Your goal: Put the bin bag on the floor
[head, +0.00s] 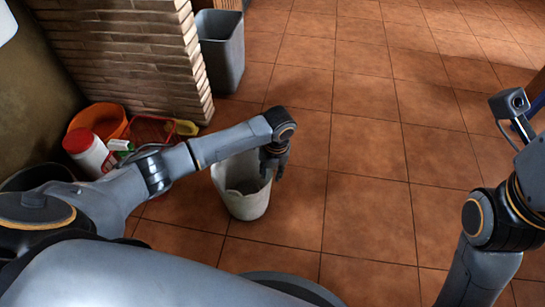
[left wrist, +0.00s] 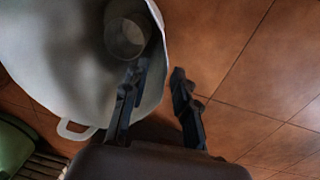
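In the left wrist view the bag (left wrist: 50,50) fills the upper left, with a loop handle (left wrist: 75,131) and a grey round cup-like thing (left wrist: 127,35) inside. There my left gripper (left wrist: 157,88) has its fingers apart, one over the bag's inside and one outside, with the rim between. Only my right arm shows at the right edge of the head view; its fingers are out of frame.
A grey bin (head: 222,55) stands beside the brick wall (head: 130,50). An orange bucket (head: 98,121), a white bottle with a red cap (head: 87,152) and a red basket (head: 150,131) are at the left. The tiled floor (head: 365,150) is clear in the middle and right.

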